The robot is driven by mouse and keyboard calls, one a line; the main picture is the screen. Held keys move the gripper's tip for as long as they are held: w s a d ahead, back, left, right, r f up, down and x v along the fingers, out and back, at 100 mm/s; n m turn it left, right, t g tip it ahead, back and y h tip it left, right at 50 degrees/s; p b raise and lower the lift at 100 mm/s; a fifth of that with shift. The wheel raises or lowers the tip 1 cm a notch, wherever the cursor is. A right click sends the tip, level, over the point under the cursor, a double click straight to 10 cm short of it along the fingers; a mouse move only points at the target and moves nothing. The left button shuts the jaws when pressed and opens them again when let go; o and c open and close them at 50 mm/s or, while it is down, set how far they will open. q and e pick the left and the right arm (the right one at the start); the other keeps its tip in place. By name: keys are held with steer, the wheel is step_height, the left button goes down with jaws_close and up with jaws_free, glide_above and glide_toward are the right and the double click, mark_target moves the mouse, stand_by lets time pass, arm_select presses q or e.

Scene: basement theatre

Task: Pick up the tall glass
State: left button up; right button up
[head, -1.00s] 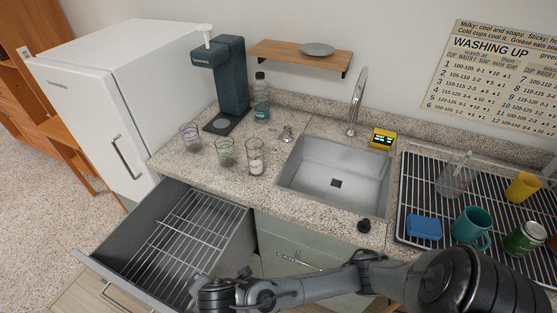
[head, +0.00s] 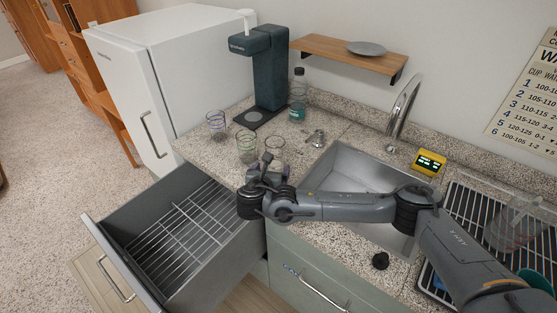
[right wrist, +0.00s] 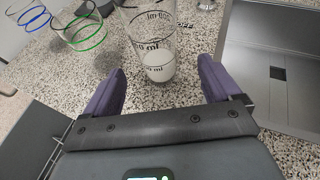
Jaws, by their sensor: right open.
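The tall glass (head: 276,146) stands upright on the speckled counter, partly hidden behind my right gripper (head: 268,168) in the head view. In the right wrist view the glass (right wrist: 156,40) is clear with printed measuring marks and has white contents at its bottom. Its top is cut off by the frame edge. My right gripper is open; its purple fingers (right wrist: 161,72) point at the glass, one on each side of its base in the picture. My left gripper is out of view.
A green-ringed glass (head: 246,147) and a blue-ringed glass (head: 216,124) stand to the left. Behind are a dark dispenser (head: 270,75) and a bottle (head: 298,96). The sink (head: 350,172) lies right, and a wire-floored drawer (head: 190,225) is open below the counter.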

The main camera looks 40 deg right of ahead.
mark_target(273, 164)
steer(key=shift+x, duration=1.25)
steer(key=shift+p+x, duration=0.9)
steer(key=shift+x, duration=1.4)
steer(key=shift+w+d, duration=0.2)
steer(key=shift+w, duration=0.15)
steer(key=c, duration=1.2)
steer(key=shift+c, duration=0.5)
steer(key=shift+r, duration=0.25)
